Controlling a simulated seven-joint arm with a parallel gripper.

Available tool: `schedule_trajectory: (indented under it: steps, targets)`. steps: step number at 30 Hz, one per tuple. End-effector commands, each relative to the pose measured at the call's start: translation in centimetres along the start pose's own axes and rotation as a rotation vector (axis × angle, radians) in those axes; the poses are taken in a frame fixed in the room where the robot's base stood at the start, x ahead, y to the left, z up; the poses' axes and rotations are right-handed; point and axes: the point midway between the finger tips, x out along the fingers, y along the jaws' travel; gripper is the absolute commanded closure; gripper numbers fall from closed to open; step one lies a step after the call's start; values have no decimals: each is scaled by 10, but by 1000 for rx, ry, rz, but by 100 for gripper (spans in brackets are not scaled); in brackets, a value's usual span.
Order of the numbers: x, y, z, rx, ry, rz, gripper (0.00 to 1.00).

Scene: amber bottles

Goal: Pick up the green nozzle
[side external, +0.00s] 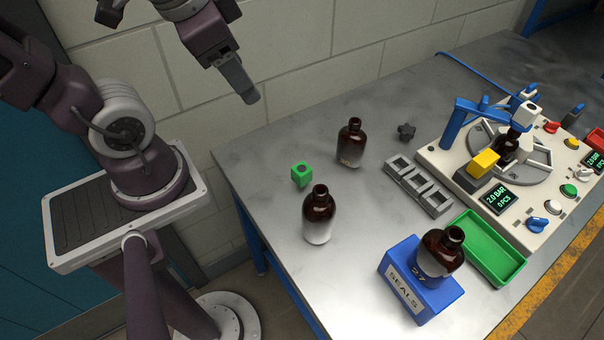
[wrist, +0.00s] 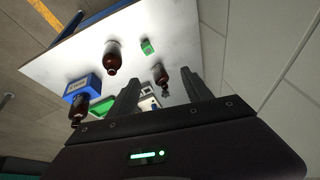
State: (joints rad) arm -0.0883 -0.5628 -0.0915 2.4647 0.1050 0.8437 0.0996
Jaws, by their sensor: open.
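One amber bottle (side external: 351,143) stands behind the nozzle, another (side external: 319,215) in front. A third (side external: 440,254) sits at the blue SEALS box (side external: 407,290). A grey slotted rack (side external: 419,186), dark knob (side external: 406,131), green tray (side external: 484,251) and test machine (side external: 450,158) lie to the right.

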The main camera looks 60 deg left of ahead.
Motion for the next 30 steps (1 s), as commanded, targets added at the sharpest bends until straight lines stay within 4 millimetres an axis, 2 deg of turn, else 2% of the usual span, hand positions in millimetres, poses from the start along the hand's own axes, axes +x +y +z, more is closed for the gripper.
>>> schedule_trajectory:
  steps: [3,5,6,9,12,15,18,23,30]
  targets:
    - [57,-25,-16,323,-192,-57,42]
    - [89,-32,-22,505,-261,-25,42]
    - [111,-34,-24,623,-293,16,42]
    - [166,-29,-24,889,-307,172,42]
    - [208,-13,-22,1078,-234,331,42]
    - [233,4,-22,1188,-138,440,42]
    - [244,13,-23,1238,-77,489,42]
    - [261,23,-17,1255,-61,501,42]
    - [294,42,2,1254,-65,500,42]
